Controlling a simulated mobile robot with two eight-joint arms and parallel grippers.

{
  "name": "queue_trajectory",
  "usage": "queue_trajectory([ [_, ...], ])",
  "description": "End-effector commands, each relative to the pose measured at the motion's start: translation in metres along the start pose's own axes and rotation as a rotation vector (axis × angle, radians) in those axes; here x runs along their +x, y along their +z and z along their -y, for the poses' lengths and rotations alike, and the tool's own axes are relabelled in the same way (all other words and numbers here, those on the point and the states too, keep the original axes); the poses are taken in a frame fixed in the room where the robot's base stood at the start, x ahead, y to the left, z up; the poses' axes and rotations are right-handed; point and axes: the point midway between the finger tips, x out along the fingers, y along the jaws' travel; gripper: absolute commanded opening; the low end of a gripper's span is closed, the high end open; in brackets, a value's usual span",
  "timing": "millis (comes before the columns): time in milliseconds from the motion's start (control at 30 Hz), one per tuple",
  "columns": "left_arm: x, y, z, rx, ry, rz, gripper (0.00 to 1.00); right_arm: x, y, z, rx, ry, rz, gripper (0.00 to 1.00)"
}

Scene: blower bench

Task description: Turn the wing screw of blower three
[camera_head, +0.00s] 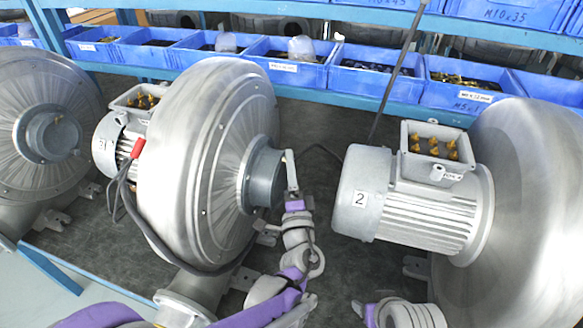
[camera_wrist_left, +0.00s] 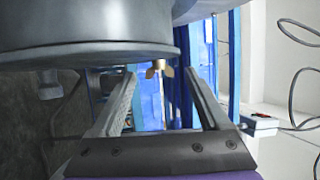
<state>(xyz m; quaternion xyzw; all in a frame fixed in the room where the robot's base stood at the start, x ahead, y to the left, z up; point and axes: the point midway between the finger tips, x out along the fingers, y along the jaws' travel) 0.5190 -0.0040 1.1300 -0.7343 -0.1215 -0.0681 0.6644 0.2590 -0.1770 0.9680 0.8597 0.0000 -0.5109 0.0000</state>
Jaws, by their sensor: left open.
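Blower three (camera_head: 215,150) is the large grey blower left of centre in the head view; its motor bears a small label (camera_head: 101,145). My left gripper (camera_head: 291,172) is at the blower's cylindrical inlet hub (camera_head: 265,178), on its right side. In the left wrist view my left gripper (camera_wrist_left: 160,88) is open, its two fingers apart. A small brass wing screw (camera_wrist_left: 158,69) shows under the hub's rim (camera_wrist_left: 90,48), between the fingertips, with a gap to each finger. In the head view the wing screw is hidden. My right gripper (camera_head: 360,309) is partly in view low in the picture.
The blower marked 2 (camera_head: 410,205) stands to the right, and another blower (camera_head: 45,130) to the left. Blue bins (camera_head: 370,85) with small parts line the shelf behind. A dark cable (camera_head: 165,245) hangs before blower three.

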Motion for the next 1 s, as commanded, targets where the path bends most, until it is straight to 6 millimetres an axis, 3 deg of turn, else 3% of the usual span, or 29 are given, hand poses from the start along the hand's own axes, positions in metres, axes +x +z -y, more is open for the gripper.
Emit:
queue_trajectory([
  [133, -0.0004, 0.0000, -0.0003, 0.000, 0.000, 0.000, 0.75, 0.0002, 0.0004, 0.0000, 0.000, 0.000, 0.000, 0.68],
  [500, -0.0006, -0.0001, -0.0001, 0.000, 0.000, 0.000, 0.09, 0.0002, 0.0003, 0.0000, 0.000, 0.000, 0.000, 0.68],
  [567, -0.0005, -0.0001, -0.0001, 0.000, 0.000, 0.000, 0.00, 0.0002, 0.0003, 0.0000, 0.000, 0.000, 0.000, 0.68],
  [1000, 0.0002, -0.0006, 0.0040, 0.033, 0.080, 0.000, 0.00, -0.0047, -0.0062, 0.0000, 0.000, 0.000, -0.006, 0.68],
])
